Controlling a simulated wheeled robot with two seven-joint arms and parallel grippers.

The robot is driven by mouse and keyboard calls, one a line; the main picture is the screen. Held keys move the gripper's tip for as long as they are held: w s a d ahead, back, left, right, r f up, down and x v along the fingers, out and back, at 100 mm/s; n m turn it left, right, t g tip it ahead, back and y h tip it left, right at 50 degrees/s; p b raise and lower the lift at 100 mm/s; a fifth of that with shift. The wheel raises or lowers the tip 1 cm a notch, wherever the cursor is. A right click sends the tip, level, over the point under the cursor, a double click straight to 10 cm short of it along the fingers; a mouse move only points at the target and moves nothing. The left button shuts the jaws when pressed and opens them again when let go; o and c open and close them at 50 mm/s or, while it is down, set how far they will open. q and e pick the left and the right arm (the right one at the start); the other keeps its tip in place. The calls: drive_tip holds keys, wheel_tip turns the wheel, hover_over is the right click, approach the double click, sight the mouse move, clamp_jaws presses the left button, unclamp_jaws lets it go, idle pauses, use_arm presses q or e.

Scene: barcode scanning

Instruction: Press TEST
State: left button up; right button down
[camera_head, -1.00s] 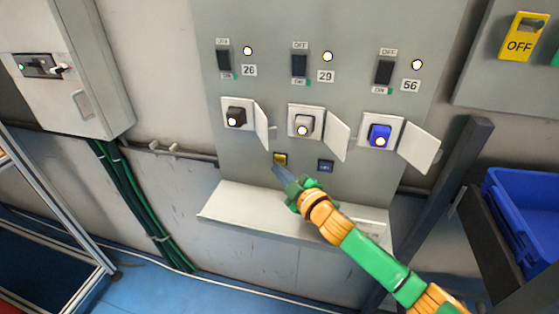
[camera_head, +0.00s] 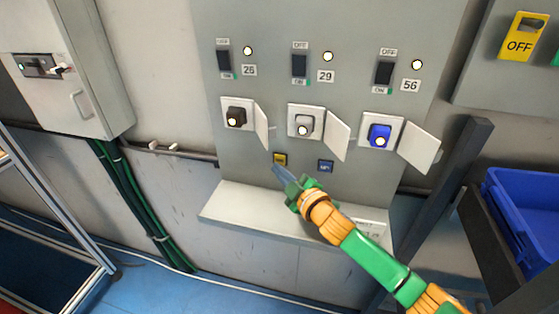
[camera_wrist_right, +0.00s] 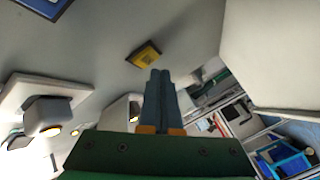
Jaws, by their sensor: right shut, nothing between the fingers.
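A small yellow button plate (camera_head: 280,159) and a small blue button plate (camera_head: 326,166) sit side by side low on the grey panel (camera_head: 235,173). Their lettering is too small to read, so I cannot tell which says TEST. My right gripper (camera_head: 277,171) is shut and empty, its fingertips just below the yellow plate in the head view. In the right wrist view, the shut fingers (camera_wrist_right: 160,75) point toward the yellow plate (camera_wrist_right: 143,54), with a small gap in the picture; contact does not show. The blue plate (camera_wrist_right: 43,5) is at that view's top left corner. My left gripper is not in view.
Above the plates are three sockets with black (camera_head: 236,116), grey (camera_head: 303,125) and blue (camera_head: 379,134) plugs, their white covers swung open. A pale ledge (camera_head: 240,213) juts out below. A blue crate (camera_head: 522,213) stands at the right.

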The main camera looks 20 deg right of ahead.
drive_tip(key=shift+w+d, duration=0.1)
drive_tip(key=shift+w, duration=0.05)
drive_tip(key=shift+w+d, duration=0.15)
drive_tip(key=shift+w, duration=0.05)
drive_tip(key=shift+w+d, duration=0.25)
drive_tip(key=shift+w, duration=0.1)
idle(0.8)
drive_tip(key=shift+s+a, duration=0.1)
drive_tip(key=shift+s+a+p, duration=0.4)
drive_tip(key=shift+s, duration=0.2)
drive_tip(key=s+a+p, duration=0.1)
drive_tip(key=s, duration=0.1)
drive_tip(key=s+a, duration=0.1)
drive_tip(key=s, duration=0.1)
drive_tip(key=shift+a+p, duration=0.35)
drive_tip(key=shift+a, duration=0.05)
